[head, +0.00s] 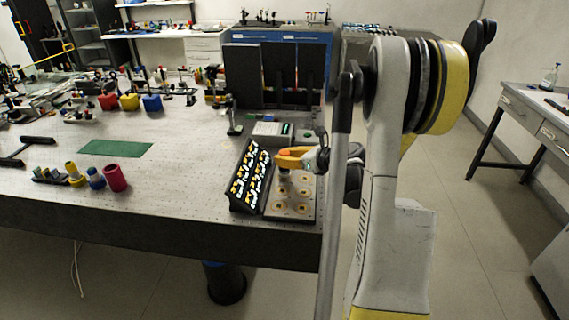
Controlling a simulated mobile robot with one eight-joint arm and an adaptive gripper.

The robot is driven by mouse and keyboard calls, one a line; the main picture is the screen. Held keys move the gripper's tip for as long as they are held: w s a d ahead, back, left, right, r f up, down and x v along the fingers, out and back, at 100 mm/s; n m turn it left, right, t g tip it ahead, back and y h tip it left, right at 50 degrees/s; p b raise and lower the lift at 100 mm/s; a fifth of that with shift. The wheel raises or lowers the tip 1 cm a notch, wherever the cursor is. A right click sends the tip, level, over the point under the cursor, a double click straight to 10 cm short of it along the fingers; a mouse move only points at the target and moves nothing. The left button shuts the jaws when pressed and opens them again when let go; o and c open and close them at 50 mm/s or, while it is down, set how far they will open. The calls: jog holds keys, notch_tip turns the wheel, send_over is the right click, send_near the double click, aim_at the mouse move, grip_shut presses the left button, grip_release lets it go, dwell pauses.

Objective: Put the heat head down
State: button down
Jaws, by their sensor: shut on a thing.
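My gripper (284,160), with orange-yellow fingers, is over the right front part of the bench, reaching in from the right. I cannot tell whether the heat head touches the plate.
A black rack (239,190) with rows of white and yellow items stands just left of the plate. A grey box with a display (271,130) is behind. Bare bench (185,185) lies left of the rack. The bench edge is close in front.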

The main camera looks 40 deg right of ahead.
jog(key=shift+f, duration=0.45)
jog(key=shift+f, duration=0.1)
jog(key=shift+f, duration=0.15)
jog(key=c, duration=1.2)
grip_release()
jog(key=shift+o, duration=0.2)
jog(key=shift+r, duration=0.2)
